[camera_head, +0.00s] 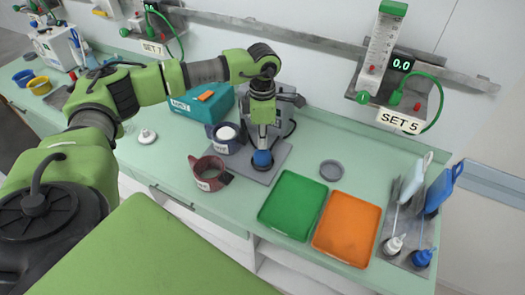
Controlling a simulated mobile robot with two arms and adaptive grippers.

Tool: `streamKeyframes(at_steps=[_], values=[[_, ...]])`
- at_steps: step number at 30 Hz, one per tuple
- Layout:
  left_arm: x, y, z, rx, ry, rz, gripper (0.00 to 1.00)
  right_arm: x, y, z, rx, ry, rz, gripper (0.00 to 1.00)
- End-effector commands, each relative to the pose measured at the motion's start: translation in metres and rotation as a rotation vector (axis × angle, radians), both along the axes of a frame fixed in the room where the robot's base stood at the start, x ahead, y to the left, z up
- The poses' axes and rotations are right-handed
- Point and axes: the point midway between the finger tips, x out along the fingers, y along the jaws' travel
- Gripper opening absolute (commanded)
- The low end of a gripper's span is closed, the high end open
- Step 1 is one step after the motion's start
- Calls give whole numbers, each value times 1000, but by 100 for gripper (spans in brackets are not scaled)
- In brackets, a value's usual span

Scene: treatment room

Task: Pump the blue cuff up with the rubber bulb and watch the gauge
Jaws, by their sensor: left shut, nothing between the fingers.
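My left gripper (262,142) points straight down with its fingers together. Its tips are at the top of a round blue bulb (262,160) on a grey base plate (258,174); they look to touch it, but I cannot tell whether it is pressed in. Left of the bulb stands a dark blue cuff (212,132) around something white. A grey device (289,101) stands behind, partly hidden by my arm; no gauge face can be read on it. My right gripper is not in view.
A dark red cuff (208,174) stands in front of the blue one. A teal box (203,104) is behind. Green (292,204) and orange (346,226) trays lie to the right, with a grey round dish (331,170) behind them. A wall display (402,64) reads 0.0.

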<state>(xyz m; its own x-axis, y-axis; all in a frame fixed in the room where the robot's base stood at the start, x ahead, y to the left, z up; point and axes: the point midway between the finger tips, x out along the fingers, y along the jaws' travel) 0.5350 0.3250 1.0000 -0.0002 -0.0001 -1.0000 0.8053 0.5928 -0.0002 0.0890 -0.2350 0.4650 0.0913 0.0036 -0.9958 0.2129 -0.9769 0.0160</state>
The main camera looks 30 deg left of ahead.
Motion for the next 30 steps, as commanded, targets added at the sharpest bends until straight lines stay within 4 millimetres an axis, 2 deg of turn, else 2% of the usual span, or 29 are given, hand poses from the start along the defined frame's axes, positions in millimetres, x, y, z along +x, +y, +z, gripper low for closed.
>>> streamKeyframes(at_steps=[16, 30], values=[[0, 0, -2, 0, 0, 0, 0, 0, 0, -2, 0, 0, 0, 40], [0, 0, -25, 0, 0, 0, 0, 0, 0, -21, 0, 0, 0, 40]])
